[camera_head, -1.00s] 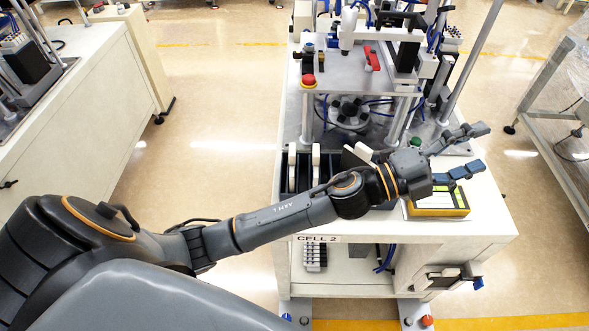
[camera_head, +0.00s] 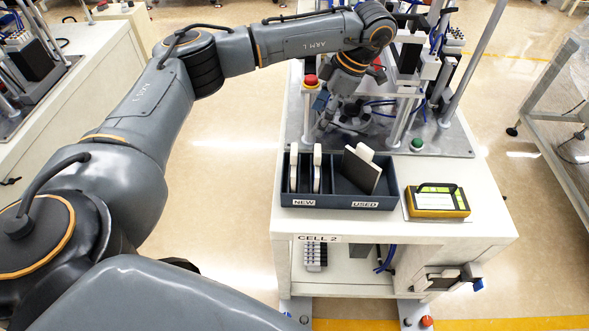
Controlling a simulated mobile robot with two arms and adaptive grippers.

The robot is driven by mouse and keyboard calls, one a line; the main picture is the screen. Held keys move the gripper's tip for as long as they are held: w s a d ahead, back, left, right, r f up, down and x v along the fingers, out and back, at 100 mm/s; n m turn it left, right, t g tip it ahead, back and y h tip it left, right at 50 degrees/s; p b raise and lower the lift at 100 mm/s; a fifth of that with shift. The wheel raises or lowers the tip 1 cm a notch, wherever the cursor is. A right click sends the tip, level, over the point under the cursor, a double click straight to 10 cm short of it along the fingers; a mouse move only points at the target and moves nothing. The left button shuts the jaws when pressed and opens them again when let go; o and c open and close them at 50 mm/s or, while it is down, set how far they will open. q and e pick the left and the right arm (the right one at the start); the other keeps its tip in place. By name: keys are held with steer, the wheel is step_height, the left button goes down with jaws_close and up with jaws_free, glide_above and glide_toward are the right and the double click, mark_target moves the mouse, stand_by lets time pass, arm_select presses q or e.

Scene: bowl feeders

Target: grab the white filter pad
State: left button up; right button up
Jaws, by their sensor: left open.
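Two thin white filter pads stand upright in the compartment labelled NEW of a dark tray (camera_head: 338,200), one at the left (camera_head: 293,170) and one beside it (camera_head: 317,168). The USED compartment holds a tilted dark grey pad (camera_head: 361,171) with a white piece (camera_head: 365,152) behind it. My left gripper (camera_head: 330,118) is open, above and behind the tray and apart from the pads. It points down toward the metal base plate, partly hidden by its own wrist. My right gripper is out of view.
A yellow device (camera_head: 438,200) lies right of the tray on the white bench (camera_head: 480,222). Behind are a red button (camera_head: 310,81), a green button (camera_head: 416,145), metal posts and the bowl feeder machine, close around my gripper. The bench front right is clear.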

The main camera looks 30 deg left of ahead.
mark_target(295, 149)
arm_select(q)
steer(key=x, duration=0.8)
steer(key=shift+a, duration=0.3)
steer(key=p+x, duration=0.3)
steer(key=x, duration=0.1)
steer(key=shift+s+a+f, duration=0.15)
steer(key=shift+f, duration=0.2)
steer(key=shift+a+f, duration=0.1)
steer(key=shift+f, duration=0.25)
steer(key=c, duration=1.2)
steer(key=shift+c, duration=0.2)
